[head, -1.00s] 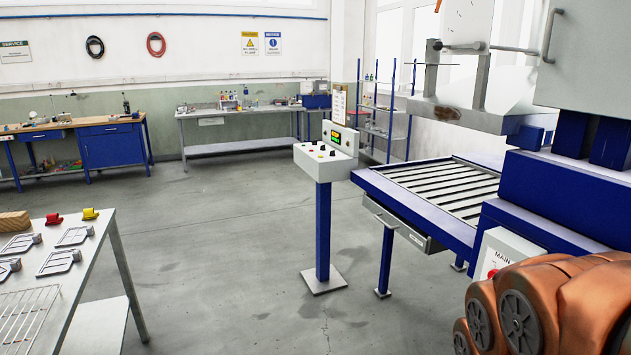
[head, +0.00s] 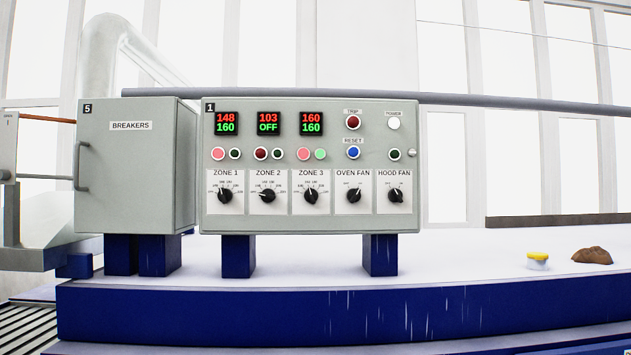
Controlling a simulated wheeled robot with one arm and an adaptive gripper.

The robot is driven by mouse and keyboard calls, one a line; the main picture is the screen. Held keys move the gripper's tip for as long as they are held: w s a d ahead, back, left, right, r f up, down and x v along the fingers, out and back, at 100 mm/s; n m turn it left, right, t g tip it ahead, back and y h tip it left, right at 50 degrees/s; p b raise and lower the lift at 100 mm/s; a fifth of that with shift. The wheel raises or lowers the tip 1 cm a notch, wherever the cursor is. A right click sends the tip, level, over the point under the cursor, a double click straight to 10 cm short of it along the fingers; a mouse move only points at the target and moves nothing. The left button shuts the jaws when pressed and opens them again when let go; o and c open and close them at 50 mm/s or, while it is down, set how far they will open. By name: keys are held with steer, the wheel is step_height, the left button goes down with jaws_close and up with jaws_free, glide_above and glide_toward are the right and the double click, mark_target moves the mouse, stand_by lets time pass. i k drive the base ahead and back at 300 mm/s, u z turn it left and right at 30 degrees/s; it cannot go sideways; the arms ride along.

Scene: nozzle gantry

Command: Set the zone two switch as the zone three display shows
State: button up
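The zone two switch (head: 268,196) is a black rotary knob under the ZONE 2 label on the grey control panel (head: 408,220). Its pointer is turned to the left, toward the OFF end of its scale. The zone three display (head: 311,124) reads 160 in red above 160 in green. The zone two display (head: 268,124) reads 103 in red above OFF in green. The zone three switch (head: 311,196) points up and slightly left. The small scale marks are hard to read. My gripper is not in view.
The zone one display (head: 227,124) reads 148 over 160, above its own switch (head: 225,196). The oven fan (head: 353,196) and hood fan (head: 395,196) knobs sit to the right. A breakers box (head: 130,165) stands left. A yellow-topped item (head: 538,261) and brown lump (head: 592,256) lie right.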

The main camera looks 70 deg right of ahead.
mark_target(267, 195)
steer(key=z, duration=2.55)
steer(key=i, duration=0.15)
steer(key=u, duration=0.45)
